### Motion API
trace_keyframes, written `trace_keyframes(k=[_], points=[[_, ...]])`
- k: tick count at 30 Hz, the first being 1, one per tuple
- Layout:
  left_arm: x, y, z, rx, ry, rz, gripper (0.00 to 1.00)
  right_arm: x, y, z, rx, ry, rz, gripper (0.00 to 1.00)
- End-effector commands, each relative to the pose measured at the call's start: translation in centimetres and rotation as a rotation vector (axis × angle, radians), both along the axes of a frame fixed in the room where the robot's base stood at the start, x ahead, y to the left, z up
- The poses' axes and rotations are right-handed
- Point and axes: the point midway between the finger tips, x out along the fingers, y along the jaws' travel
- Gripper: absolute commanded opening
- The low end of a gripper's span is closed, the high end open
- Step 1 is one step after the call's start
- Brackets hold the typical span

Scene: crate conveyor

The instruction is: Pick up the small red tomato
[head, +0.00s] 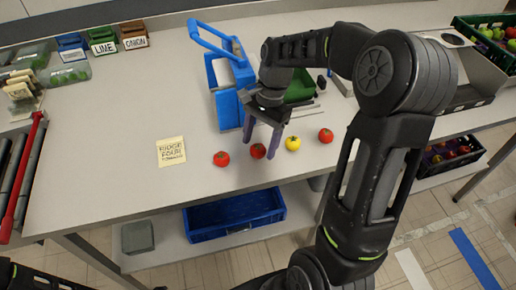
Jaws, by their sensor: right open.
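Three red tomatoes and one yellow tomato (293,143) sit in a row near the front edge of the table. One red tomato (221,158) is at the left end. Another red tomato (258,152) is second from left, and a third red tomato (326,135) is at the right end. They look close in size, so I cannot tell which is the small one. My right gripper (260,147) points down with its fingers apart, one to each side of the second tomato in this view. Whether they touch it is unclear. My left gripper is not visible.
A blue device (226,110) stands just behind my right gripper. A paper note (171,151) lies left of the tomatoes. A blue crate (236,215) sits on the shelf below. Labelled bins (103,40) stand at the back left. The table's left middle is clear.

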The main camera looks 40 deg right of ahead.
Motion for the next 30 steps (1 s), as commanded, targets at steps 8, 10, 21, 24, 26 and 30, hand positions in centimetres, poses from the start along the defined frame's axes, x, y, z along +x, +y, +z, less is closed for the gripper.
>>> trace_keyframes(k=[8, 10, 21, 24, 26, 30], points=[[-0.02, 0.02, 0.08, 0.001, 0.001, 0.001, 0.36, -0.10, 0.33, -1.26, 0.001, -0.002, -0.001, 0.65], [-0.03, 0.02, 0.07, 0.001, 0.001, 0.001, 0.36, -0.11, 0.32, -1.25, 0.001, -0.002, -0.001, 0.65], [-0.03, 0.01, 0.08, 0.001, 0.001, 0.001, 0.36, -0.10, 0.32, -1.23, 0.001, -0.001, -0.002, 0.65], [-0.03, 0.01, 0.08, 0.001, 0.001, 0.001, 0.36, -0.10, 0.31, -1.22, 0.001, -0.001, -0.002, 0.59], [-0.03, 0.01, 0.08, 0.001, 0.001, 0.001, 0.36, -0.10, 0.31, -1.22, 0.001, -0.001, -0.002, 0.54], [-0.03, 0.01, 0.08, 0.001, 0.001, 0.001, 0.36, -0.10, 0.31, -1.22, 0.001, 0.000, -0.001, 0.42]])
